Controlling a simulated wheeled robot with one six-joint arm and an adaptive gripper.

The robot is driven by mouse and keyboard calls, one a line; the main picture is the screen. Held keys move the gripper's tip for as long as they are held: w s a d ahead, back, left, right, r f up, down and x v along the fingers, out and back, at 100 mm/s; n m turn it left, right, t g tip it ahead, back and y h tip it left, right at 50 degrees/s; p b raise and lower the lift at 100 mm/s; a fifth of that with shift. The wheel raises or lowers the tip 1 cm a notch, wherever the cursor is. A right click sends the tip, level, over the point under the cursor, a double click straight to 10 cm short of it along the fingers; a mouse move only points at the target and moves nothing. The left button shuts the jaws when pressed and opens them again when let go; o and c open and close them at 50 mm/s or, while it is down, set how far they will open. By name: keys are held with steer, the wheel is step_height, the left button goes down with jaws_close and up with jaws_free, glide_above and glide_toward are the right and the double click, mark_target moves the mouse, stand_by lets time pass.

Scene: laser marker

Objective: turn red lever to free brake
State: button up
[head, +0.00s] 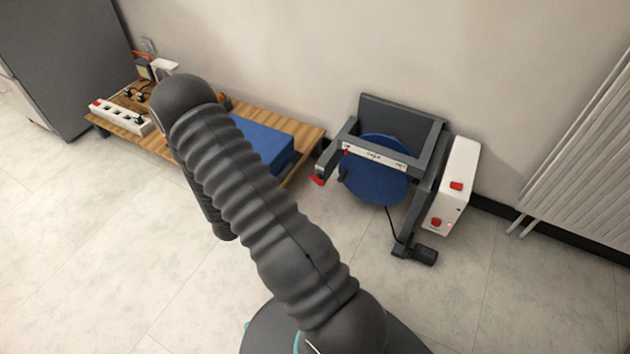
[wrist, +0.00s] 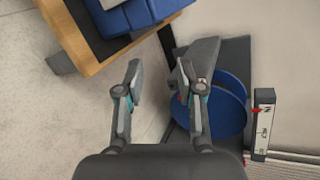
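A grey metal frame (head: 437,150) holding a round blue disc (head: 372,185) stands by the wall. A red lever-like piece (head: 318,180) sticks out at the frame's left front end; a red piece (wrist: 173,105) shows in the wrist view, partly hidden by the right finger. A white marked strip (head: 375,155) crosses the frame, with a small red mark at its left end; the strip also shows in the wrist view (wrist: 264,122). My gripper (wrist: 160,68) is open and empty, its right finger overlapping the frame in view. Contact cannot be told. My arm hides it in the head view.
A white box (head: 456,185) with red buttons stands right of the frame. A low wooden table (head: 310,135) with a blue box (head: 262,142) and a power strip (head: 122,117) is at left. A radiator (head: 585,160) is at far right. Floor in front is clear.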

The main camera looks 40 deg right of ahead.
mark_target(315, 182)
steer(key=s+d+f+m+h+p, duration=0.1)
steer(key=s+d+f+m+h, duration=0.15)
steer(key=s, duration=0.25)
steer(key=s+d+f+m+h, duration=0.1)
steer(key=s+f+h, duration=0.2)
steer(key=s, duration=0.3)
steer(key=shift+m+g, duration=0.25)
steer(key=shift+g, duration=0.05)
steer(key=x, duration=1.3)
steer(key=shift+w+d, duration=0.15)
steer(key=shift+d, duration=0.15)
jaws_close()
